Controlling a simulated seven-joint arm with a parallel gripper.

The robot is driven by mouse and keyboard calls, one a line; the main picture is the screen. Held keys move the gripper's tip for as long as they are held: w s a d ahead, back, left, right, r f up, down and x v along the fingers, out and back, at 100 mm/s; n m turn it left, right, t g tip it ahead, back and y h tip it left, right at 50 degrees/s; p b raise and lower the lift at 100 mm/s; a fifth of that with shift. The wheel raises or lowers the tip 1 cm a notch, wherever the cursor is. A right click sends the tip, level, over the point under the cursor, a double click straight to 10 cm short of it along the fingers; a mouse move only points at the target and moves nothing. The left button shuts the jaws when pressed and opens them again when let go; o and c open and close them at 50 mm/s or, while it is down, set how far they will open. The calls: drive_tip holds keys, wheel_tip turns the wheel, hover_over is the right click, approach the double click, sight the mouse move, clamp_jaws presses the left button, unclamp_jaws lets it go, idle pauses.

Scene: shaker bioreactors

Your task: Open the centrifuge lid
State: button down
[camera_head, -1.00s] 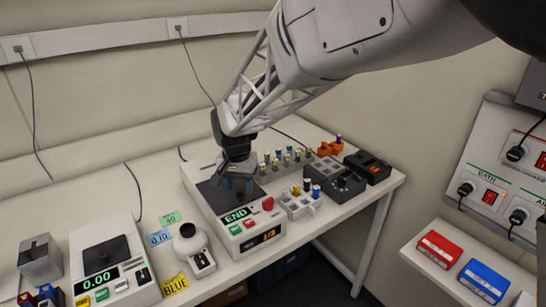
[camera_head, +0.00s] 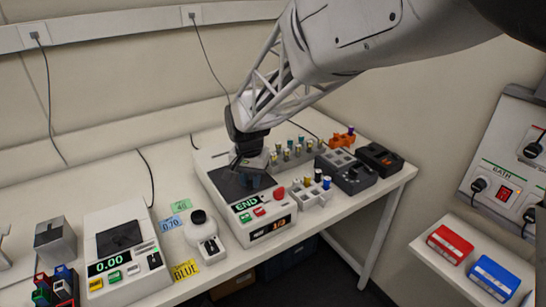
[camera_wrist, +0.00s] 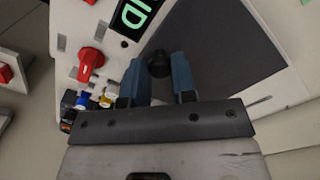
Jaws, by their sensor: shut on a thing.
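The centrifuge (camera_head: 209,172) is a white box on the bench with a green END display and red and green buttons on its front. Its dark flat lid (camera_head: 226,184) lies closed on top; the lid also shows in the wrist view (camera_wrist: 225,45). A round black knob (camera_wrist: 158,62) stands on the lid near the display side. My gripper (camera_head: 255,183) is low over the lid. In the wrist view its two blue fingers (camera_wrist: 159,80) stand on either side of the knob, closed on it. The fingers hide part of the lid.
A red knob (camera_head: 279,193) is at the centrifuge's right front. Racks with vials (camera_head: 293,153) and a dark device (camera_head: 346,172) stand to the right. A small white instrument (camera_head: 199,222) and a 0.00 device (camera_head: 125,213) stand to the left.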

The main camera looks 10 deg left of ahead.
drive_tip(key=w+a, duration=1.1)
drive_tip(key=shift+w+a, duration=0.15)
idle(0.3)
drive_tip(key=c, duration=0.9)
unclamp_jaws()
drive_tip(key=shift+c, duration=0.2)
drive_tip(key=shift+r, duration=0.1)
wheel_tip(320, 180, up, 8)
drive_tip(key=shift+f, duration=0.2)
